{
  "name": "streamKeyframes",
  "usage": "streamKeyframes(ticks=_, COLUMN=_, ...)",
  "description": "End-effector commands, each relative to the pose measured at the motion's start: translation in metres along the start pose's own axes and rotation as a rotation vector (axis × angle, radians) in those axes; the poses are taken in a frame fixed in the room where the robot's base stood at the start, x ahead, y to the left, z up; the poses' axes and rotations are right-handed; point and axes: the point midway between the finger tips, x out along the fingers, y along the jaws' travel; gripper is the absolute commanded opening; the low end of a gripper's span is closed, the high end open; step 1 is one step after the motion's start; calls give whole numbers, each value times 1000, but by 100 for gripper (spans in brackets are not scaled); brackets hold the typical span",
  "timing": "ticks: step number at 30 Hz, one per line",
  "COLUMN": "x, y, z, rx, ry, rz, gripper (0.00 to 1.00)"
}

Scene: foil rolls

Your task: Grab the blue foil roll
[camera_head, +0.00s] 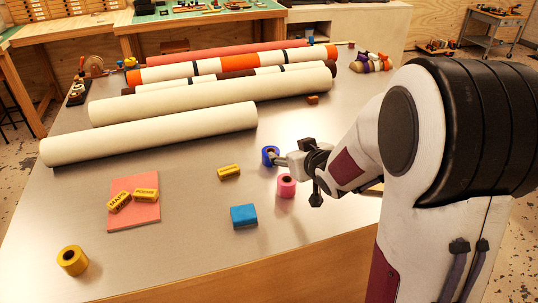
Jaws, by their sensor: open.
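My gripper is open. Part of its far side is hidden by the wrist. A pink foil roll (286,187) stands just in front of the blue roll, below my gripper in the picture.
A yellow block (229,172) and a blue block (244,216) lie to the left and front. A gold roll (72,261) stands at front left near a pink pad (134,218) bearing yellow blocks. Long white rolls (150,134) fill the back.

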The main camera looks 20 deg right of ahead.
Motion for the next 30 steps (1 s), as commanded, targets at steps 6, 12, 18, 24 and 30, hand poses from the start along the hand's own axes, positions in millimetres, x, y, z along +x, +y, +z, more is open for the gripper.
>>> streamKeyframes(ticks=6, x=30, y=-3, z=13, rx=20, ry=58, rz=-70, gripper=58)
streamKeyframes(ticks=12, x=44, y=-6, z=20, rx=38, ry=101, rz=-119, gripper=58)
streamKeyframes(ticks=18, x=48, y=-8, z=21, rx=44, ry=115, rz=-135, gripper=58)
streamKeyframes(ticks=24, x=48, y=-8, z=21, rx=44, ry=115, rz=-135, gripper=58)
streamKeyframes(ticks=30, x=51, y=-9, z=21, rx=43, ry=114, rz=-135, gripper=58)
